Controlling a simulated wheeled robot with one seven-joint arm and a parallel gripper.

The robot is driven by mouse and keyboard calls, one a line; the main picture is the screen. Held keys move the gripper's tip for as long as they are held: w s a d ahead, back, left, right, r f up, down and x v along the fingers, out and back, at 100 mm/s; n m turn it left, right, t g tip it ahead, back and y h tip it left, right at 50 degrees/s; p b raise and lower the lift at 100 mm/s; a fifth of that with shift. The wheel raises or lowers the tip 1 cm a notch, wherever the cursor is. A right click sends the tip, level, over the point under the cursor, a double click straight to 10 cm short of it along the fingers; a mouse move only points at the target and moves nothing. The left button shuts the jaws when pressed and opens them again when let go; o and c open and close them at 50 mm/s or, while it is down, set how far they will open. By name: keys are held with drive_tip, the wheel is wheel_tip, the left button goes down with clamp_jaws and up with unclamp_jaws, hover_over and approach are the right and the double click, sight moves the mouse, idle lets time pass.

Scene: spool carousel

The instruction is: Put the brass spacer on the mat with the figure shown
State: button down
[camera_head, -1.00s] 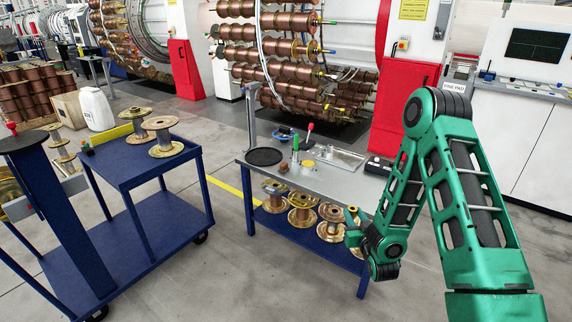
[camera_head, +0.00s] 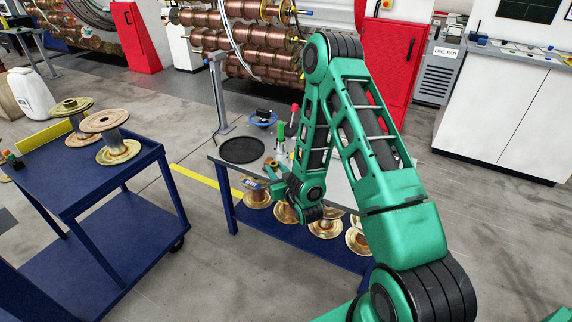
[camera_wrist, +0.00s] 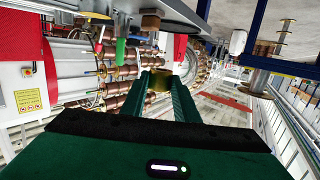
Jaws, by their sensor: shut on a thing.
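My gripper (camera_wrist: 160,82) is shut on a small brass spacer (camera_wrist: 158,79), held between its fingertips. In the head view my gripper (camera_head: 262,184) is at the left front edge of the grey-topped table, low and close to it; the spacer is too small there to make out well. A round black mat (camera_head: 242,150) lies on the table's left end, just behind and left of my gripper. No figure on it can be read. In the wrist view the scene is turned over, with the tabletop edge along the top.
A green bottle (camera_head: 281,141), a red-topped piece (camera_head: 294,115), a blue dish (camera_head: 263,119) and a brown nut-like piece (camera_wrist: 150,22) stand near the mat. A post (camera_head: 217,95) rises behind it. Spools sit on the lower shelf. A blue trolley (camera_head: 80,180) stands left.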

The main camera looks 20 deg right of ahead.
drive_tip(key=shift+w, duration=0.55)
drive_tip(key=shift+d+f+m+h, duration=0.15)
drive_tip(key=shift+d+f+h, duration=0.1)
drive_tip(key=shift+f, duration=0.3)
drive_tip(key=shift+d+f+m+h, duration=0.15)
drive_tip(key=shift+d+f+h, duration=0.1)
drive_tip(key=shift+f, duration=0.25)
drive_tip(key=w+d+f+m+h, duration=0.1)
drive_tip(key=d, duration=0.5)
drive_tip(key=w+d+f+m+h, duration=0.1)
drive_tip(key=w+d+f, duration=0.1)
drive_tip(key=d, duration=0.3)
drive_tip(key=w+d+f+m+h, duration=0.1)
drive_tip(key=w+d+f+h, duration=0.1)
drive_tip(key=d, duration=0.4)
drive_tip(key=shift+d+f+g, duration=0.2)
drive_tip(key=shift+d+g, duration=0.1)
drive_tip(key=shift+g, duration=0.1)
drive_tip(key=shift+f, duration=2.05)
